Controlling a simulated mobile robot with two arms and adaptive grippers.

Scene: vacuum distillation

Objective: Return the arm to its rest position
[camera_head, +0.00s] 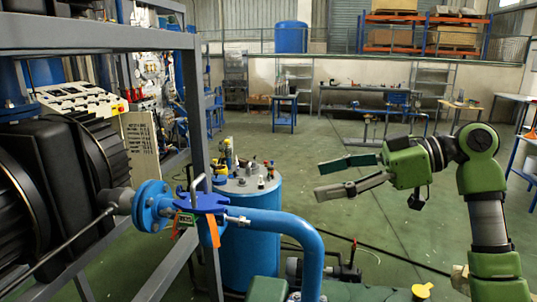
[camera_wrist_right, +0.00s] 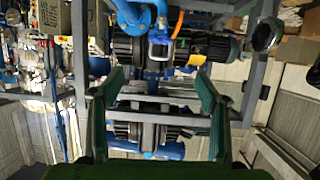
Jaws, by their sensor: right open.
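My right arm comes in from the right in the head view, bent at a green elbow joint (camera_head: 478,141). Its gripper (camera_head: 332,177) is open and empty, pointing left over the floor, with clear space between its two fingers. In the right wrist view the two green fingers (camera_wrist_right: 160,88) stand wide apart with nothing between them. The blue pipe with its flanged valve (camera_head: 203,203) lies to the left of and below the gripper, apart from it. My left gripper is not in view.
A blue tank (camera_head: 250,222) with fittings on its lid stands left of the gripper. A grey steel frame (camera_head: 202,120) with black machines (camera_head: 60,170) fills the left side. Hoses and a small pump (camera_head: 345,272) lie on the floor below. The green floor (camera_head: 340,140) behind the gripper is mostly free.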

